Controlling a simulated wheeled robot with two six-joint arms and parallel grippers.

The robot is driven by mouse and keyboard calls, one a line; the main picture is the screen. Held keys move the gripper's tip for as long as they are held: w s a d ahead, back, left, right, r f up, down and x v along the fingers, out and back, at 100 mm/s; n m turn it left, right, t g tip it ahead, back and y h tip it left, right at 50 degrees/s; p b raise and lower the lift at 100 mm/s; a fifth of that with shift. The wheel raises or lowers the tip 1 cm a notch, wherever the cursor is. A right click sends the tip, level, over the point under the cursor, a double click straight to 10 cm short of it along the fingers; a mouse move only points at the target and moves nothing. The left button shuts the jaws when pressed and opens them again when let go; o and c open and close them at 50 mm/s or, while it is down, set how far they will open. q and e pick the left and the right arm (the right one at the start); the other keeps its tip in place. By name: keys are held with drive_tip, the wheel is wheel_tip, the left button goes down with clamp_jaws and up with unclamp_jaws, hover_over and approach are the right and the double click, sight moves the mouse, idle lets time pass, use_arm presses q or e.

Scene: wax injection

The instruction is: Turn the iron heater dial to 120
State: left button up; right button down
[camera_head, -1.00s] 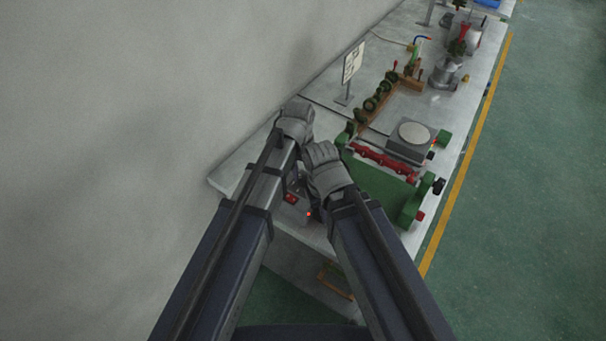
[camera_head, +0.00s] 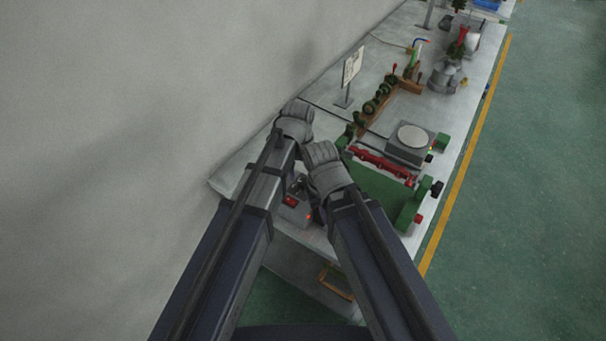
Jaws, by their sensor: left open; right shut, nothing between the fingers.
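A grey box with a red switch and a small red light (camera_head: 297,207), which looks like the iron heater, sits on the near end of the bench, partly covered by my arms. Its dial is hidden from view. My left gripper (camera_head: 296,112) is the higher one, over the bench beside the wall; its fingertips are hard to see, but it is open. My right gripper (camera_head: 318,150) is just right of and below it, above the heater's far side, shut with nothing in it. I cannot tell whether either gripper touches the dial.
A green machine with a red roller (camera_head: 382,164) stands right of my grippers. Behind it are a grey unit with a round plate (camera_head: 411,137), a wooden rack with green wheels (camera_head: 380,100) and a sign (camera_head: 353,63). The wall closes off the left; green floor lies right.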

sight(302, 181)
use_arm(q)
wheel_tip(302, 181, up, 6)
drive_tip(key=p, duration=0.5)
drive_tip(key=shift+a+r, duration=0.15)
use_arm(e)
wheel_tip(302, 181, up, 6)
use_arm(q)
drive_tip(key=s+a+f+y+b, duration=0.1)
drive_tip(key=s+a+f+b, duration=0.1)
drive_tip(key=s, duration=0.4)
drive_tip(key=s+a+f+b, duration=0.2)
drive_tip(key=s+a+f, duration=0.1)
drive_tip(key=s, duration=0.4)
drive_tip(key=shift+s+a+m+y+b, duration=0.2)
drive_tip(key=shift+a+m+y+b, duration=0.15)
drive_tip(key=shift+m+y+b, duration=0.05)
use_arm(e)
wheel_tip(302, 181, down, 5)
use_arm(q)
drive_tip(key=shift+f, duration=0.1)
